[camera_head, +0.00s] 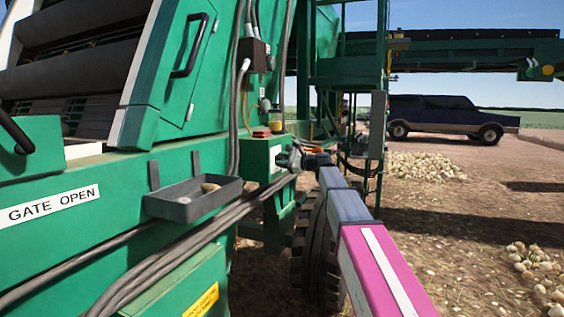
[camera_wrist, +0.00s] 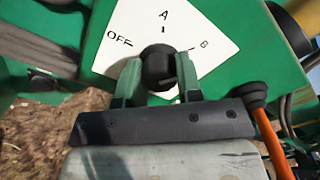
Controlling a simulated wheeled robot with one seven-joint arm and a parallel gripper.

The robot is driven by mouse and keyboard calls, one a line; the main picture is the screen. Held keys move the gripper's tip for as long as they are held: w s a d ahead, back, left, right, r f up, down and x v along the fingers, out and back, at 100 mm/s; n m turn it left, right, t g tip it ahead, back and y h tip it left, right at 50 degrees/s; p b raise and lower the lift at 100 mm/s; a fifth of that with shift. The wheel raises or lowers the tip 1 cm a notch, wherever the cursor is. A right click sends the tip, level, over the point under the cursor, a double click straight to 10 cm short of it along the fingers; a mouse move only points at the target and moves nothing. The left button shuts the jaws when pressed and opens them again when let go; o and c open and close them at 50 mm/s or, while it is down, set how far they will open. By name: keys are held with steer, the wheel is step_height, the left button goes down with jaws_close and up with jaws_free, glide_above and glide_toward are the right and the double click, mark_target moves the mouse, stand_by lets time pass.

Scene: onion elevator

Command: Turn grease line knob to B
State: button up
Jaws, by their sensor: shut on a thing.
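The grease line knob (camera_wrist: 158,67) is a round black knob on a white plate (camera_wrist: 125,25) marked OFF, A and B. In the wrist view OFF is to the left of the knob, A above it and B to the upper right. A small light mark on the knob shows at its lower right; I cannot tell surely which label the knob points to. My gripper (camera_wrist: 159,78) has its two green fingers shut on the knob, one on each side. In the head view my gripper (camera_head: 296,158) is at the green box, and the knob itself is hidden there.
The green control box (camera_head: 258,158) carries a red-topped part (camera_head: 261,132). A grey tray (camera_head: 195,200) with an onion-like lump and thick cables (camera_head: 200,240) lie to its left. A tyre (camera_head: 315,250) stands below my arm.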

stand_by(0.4)
steer(key=o, duration=0.9)
steer(key=shift+o, duration=0.2)
steer(key=shift+d, duration=0.2)
steer(key=v, duration=1)
steer(key=shift+d, duration=0.25)
steer(key=shift+s, duration=0.15)
